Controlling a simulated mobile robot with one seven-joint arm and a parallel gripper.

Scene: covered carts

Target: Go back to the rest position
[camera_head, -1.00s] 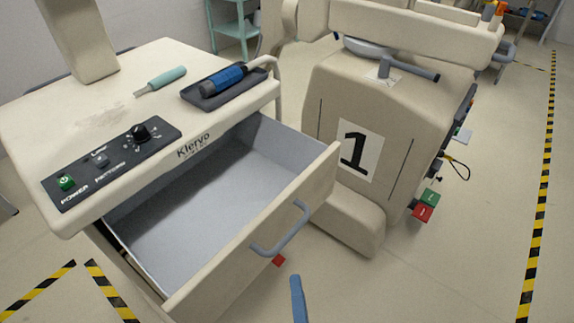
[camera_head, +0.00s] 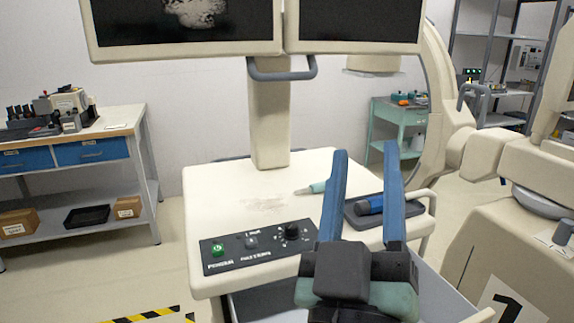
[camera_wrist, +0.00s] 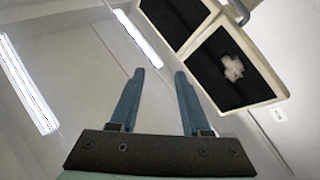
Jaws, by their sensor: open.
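My gripper (camera_head: 366,160) is raised in front of the beige cart (camera_head: 215,190), its two blue fingers apart and pointing up, with nothing between them. In the wrist view the gripper (camera_wrist: 166,75) is also open and empty, facing the ceiling lights and the back-tilted monitors (camera_wrist: 238,62). The cart's drawer (camera_head: 262,303) is pulled out, mostly hidden behind my gripper and the frame's lower edge. A teal-handled tool (camera_head: 317,187) lies on the cart top. A blue cylinder (camera_head: 369,205) rests in a dark tray beside it, partly covered by a finger.
Two monitors (camera_head: 185,28) stand above the cart on a column (camera_head: 269,125). A workbench (camera_head: 125,135) with blue drawers is at left. A teal trolley (camera_head: 385,115) and grey shelves (camera_head: 490,70) stand behind. A beige machine (camera_head: 490,240) is close at right. Floor shows at left.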

